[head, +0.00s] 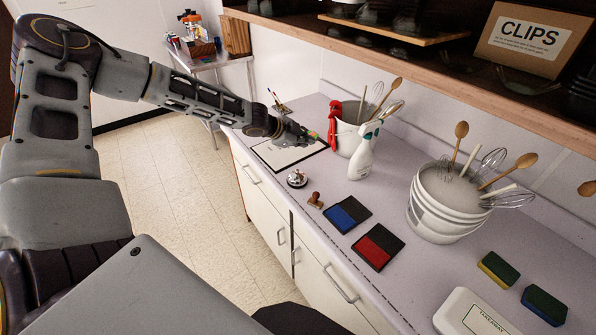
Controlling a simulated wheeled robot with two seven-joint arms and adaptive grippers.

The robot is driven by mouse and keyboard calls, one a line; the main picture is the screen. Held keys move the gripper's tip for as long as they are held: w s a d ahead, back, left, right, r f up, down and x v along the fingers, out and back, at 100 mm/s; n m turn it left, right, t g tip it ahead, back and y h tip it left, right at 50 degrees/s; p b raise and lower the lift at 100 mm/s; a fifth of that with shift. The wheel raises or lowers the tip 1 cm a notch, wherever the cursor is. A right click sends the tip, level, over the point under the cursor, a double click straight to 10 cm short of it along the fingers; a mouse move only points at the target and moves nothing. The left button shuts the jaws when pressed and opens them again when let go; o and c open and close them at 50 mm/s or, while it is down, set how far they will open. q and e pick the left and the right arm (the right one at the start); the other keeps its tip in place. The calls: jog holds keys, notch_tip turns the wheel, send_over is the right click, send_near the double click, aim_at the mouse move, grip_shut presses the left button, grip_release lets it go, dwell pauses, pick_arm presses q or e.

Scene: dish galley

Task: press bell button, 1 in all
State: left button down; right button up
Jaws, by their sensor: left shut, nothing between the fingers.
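A silver call bell (297,180) with a dark base sits near the front edge of the counter, its small button on top. My left gripper (313,136) is shut and empty. It is beyond the bell in the picture, over or near the framed white sheet, and apart from the bell. How high it is above the sheet I cannot tell. The bell is uncovered and nothing touches it. My right gripper is not in view.
A wooden stamp (315,200), a blue ink pad (342,217) and a red ink pad (376,248) lie right of the bell. A white spray bottle (362,157) and a utensil bucket (348,120) stand behind. A wooden shelf (420,50) overhangs the counter (400,190).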

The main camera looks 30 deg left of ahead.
pick_arm(q)
jog(key=shift+s+a+f+g+y, duration=0.15)
jog(key=shift+a+f+y, duration=0.2)
jog(key=shift+a, duration=0.15)
jog(key=shift+s+a+f+g+y, duration=0.15)
jog(key=shift+a+f+y, duration=0.2)
jog(key=shift+a, duration=0.1)
jog(key=shift+f, duration=0.1)
jog(key=b, duration=0.7)
send_over(297, 171)
jog(key=shift+d+f, duration=0.2)
jog(key=shift+f, duration=1.55)
jog(key=shift+d+f, duration=0.2)
jog(key=shift+f, duration=1.55)
jog(key=shift+f+b, duration=0.75)
jog(key=shift+f, duration=0.05)
